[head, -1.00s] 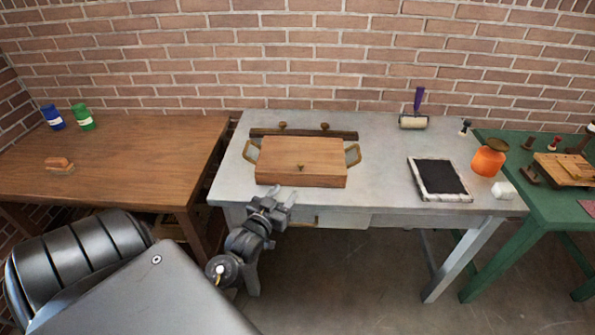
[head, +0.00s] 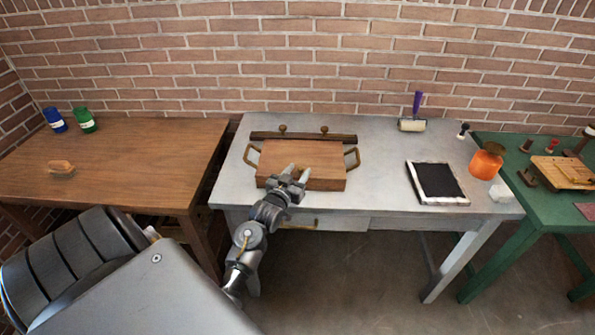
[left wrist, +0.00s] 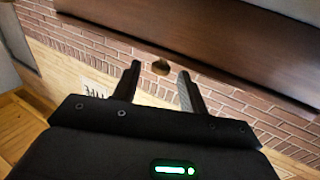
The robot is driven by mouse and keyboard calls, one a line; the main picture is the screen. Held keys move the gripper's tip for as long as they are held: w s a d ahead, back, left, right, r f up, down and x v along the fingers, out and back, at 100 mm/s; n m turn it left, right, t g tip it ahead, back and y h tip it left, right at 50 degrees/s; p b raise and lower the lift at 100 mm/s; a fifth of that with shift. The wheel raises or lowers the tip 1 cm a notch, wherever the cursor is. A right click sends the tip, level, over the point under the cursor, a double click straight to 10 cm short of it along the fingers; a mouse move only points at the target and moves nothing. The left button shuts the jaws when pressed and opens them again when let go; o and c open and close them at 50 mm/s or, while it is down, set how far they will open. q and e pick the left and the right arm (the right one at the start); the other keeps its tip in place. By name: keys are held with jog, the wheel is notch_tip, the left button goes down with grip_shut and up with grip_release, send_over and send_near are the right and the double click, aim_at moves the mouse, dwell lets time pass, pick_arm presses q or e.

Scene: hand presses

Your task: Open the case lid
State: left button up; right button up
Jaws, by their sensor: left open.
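The wooden case (head: 328,158) sits shut on the grey table, with a brass-coloured handle at its left and right sides. My left gripper (head: 297,172) is at the front edge of the case, open, its fingers pointing toward the lid. It hides the small knob at the lid's front. In the left wrist view the two fingers (left wrist: 158,88) are spread, with a round brown knob (left wrist: 160,67) just beyond and between their tips, not gripped. A dark wooden surface (left wrist: 220,45), seemingly the case, spans the top there. My right gripper is out of view.
A dark wooden bar (head: 303,136) with two knobs lies behind the case. A black slab (head: 437,181), a roller (head: 412,124) and an orange jar (head: 486,162) stand on the right of the grey table (head: 385,190). A brown table is left, a green one right.

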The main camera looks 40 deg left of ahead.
pick_arm(q)
jog(key=shift+w, duration=0.1)
jog(key=shift+c, duration=0.4)
grip_shut()
jog(key=shift+r, duration=0.1)
